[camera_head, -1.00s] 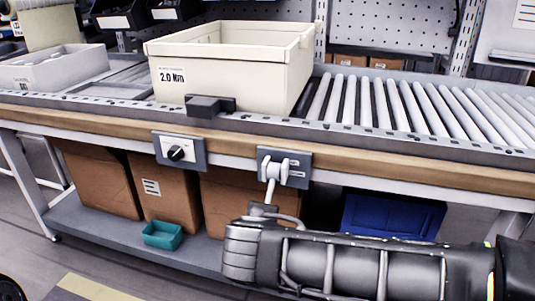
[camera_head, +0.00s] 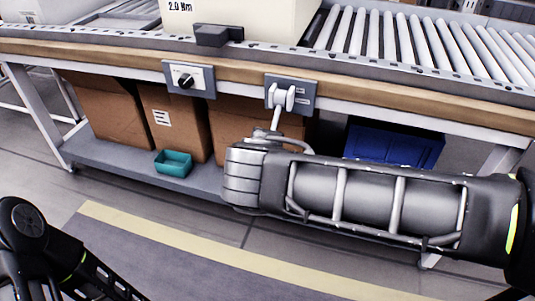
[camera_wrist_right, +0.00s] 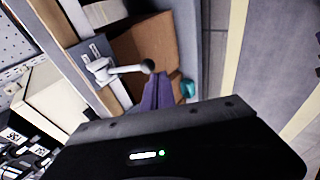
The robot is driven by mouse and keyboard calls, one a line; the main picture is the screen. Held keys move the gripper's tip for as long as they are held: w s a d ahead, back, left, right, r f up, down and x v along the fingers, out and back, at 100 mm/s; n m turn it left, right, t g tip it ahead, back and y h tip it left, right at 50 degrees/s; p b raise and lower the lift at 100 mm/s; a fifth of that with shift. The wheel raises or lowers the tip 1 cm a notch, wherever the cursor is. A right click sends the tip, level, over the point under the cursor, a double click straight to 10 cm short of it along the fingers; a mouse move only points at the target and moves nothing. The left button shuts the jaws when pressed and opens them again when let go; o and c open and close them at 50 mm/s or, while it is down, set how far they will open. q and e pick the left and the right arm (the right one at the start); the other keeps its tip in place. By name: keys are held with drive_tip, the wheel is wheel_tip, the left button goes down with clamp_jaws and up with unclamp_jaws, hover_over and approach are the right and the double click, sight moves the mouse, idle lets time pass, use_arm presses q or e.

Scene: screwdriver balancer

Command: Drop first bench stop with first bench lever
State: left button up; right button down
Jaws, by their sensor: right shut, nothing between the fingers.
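The first bench lever (camera_head: 276,117) is a pale arm on a white hub, on a grey plate (camera_head: 304,92) on the bench's front edge. It hangs down, its lower end hidden by my right wrist in the head view. In the right wrist view the lever (camera_wrist_right: 128,69) shows its dark ball knob (camera_wrist_right: 148,66). My right gripper (camera_wrist_right: 158,78) is shut and empty, its fingertips close beside the knob; contact cannot be told. A dark grey block (camera_head: 218,35), apparently the bench stop, stands at the conveyor edge before the cream tote (camera_head: 265,18). My left gripper is out of view.
Cardboard boxes (camera_head: 108,112), a teal bin (camera_head: 173,163) and a blue crate (camera_head: 392,143) are under the bench. The floor in front is clear, with a yellow stripe (camera_head: 200,249).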

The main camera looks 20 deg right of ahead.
drive_tip(key=f+p+v, duration=0.1)
drive_tip(key=p+v, duration=0.1)
drive_tip(key=v, duration=0.5)
drive_tip(key=shift+s+a, duration=0.35)
drive_tip(key=shift+s, duration=0.15)
drive_tip(key=shift+r, duration=0.1)
